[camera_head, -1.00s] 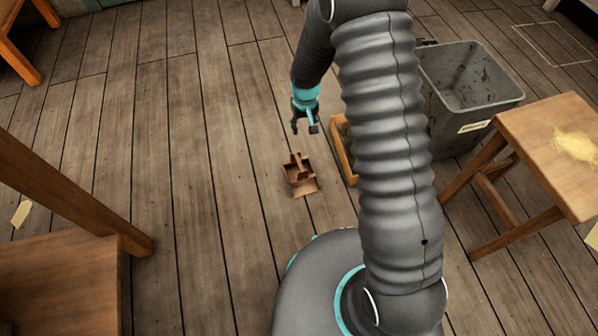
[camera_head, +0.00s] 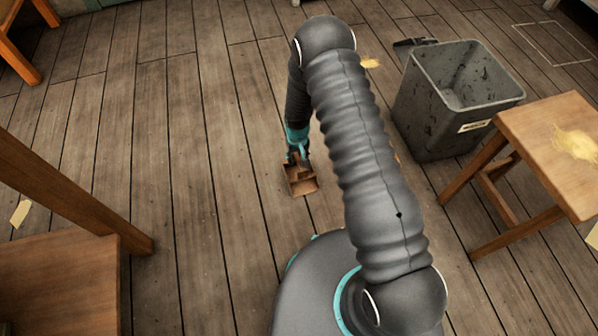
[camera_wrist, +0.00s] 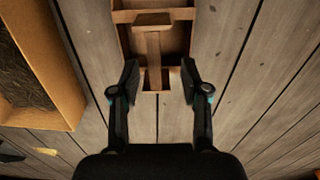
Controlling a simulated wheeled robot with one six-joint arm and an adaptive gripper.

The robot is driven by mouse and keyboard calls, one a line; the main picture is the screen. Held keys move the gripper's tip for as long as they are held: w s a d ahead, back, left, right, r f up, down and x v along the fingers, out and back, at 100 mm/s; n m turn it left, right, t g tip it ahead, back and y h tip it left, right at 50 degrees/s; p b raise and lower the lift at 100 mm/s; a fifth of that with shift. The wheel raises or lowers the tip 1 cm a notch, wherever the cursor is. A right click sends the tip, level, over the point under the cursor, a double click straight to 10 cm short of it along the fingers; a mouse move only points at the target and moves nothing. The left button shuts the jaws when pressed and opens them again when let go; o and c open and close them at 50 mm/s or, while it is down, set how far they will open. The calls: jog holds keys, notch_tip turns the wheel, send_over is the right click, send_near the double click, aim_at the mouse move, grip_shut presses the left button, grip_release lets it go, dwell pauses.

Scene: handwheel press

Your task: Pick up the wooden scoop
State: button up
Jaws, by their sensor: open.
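The wooden scoop (camera_head: 301,181) lies on the plank floor in front of my base. In the wrist view the scoop (camera_wrist: 153,47) shows at the top, its handle standing out toward my gripper and its far part cut off by the frame edge. My gripper (camera_wrist: 159,80) is open, with one dark finger on each side of the scoop's handle and gaps between fingers and handle. In the head view my gripper (camera_head: 298,160) is right at the scoop's back end and partly covers it.
A wooden box (camera_wrist: 62,100) with dark contents is left of the scoop in the wrist view; my arm mostly hides it in the head view. A grey bin (camera_head: 425,115) and a wooden stool (camera_head: 550,130) stand at right. Floor left of the scoop is clear.

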aim_at(299, 163)
jog(key=shift+w+d+f, duration=0.1)
jog(key=shift+d+f, duration=0.05)
jog(key=shift+f, duration=1.2)
jog(key=shift+w+d+f, duration=0.1)
jog(key=shift+d+f, duration=0.05)
jog(key=shift+f, duration=1.2)
grip_shut()
